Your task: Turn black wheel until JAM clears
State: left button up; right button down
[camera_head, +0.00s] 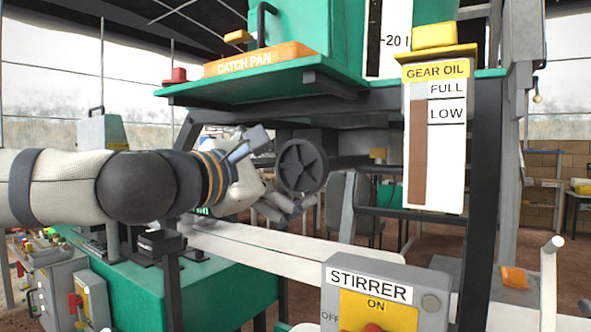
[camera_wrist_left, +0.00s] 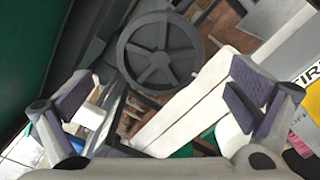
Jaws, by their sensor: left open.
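The black wheel (camera_head: 302,166) is a spoked disc below the green machine's shelf in the head view. It also shows in the left wrist view (camera_wrist_left: 160,50), upper middle, ahead of the gap between my fingers. My left gripper (camera_head: 268,172) reaches in from the left, just beside the wheel. Its two fingers (camera_wrist_left: 168,98) are spread wide, with nothing gripped between them. Whether a finger touches the wheel, I cannot tell. No JAM label is readable in either view. My right gripper is not in view.
The green shelf with the CATCH PAN label (camera_head: 245,60) overhangs the wheel. A GEAR OIL gauge (camera_head: 436,140) hangs at right. A grey STIRRER box (camera_head: 385,292) stands in front. A white rail (camera_head: 290,250) runs below the wheel. Dark posts frame the right.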

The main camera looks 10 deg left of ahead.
aim_at(297, 168)
pick_arm(q)
jog(key=m, duration=0.4)
jog(key=shift+m, duration=0.4)
jog(key=shift+w, duration=0.1)
jog(key=shift+x, duration=0.85)
jog(key=shift+b+x, duration=0.35)
jog(key=shift+x, duration=0.75)
jog(key=c, duration=1.2)
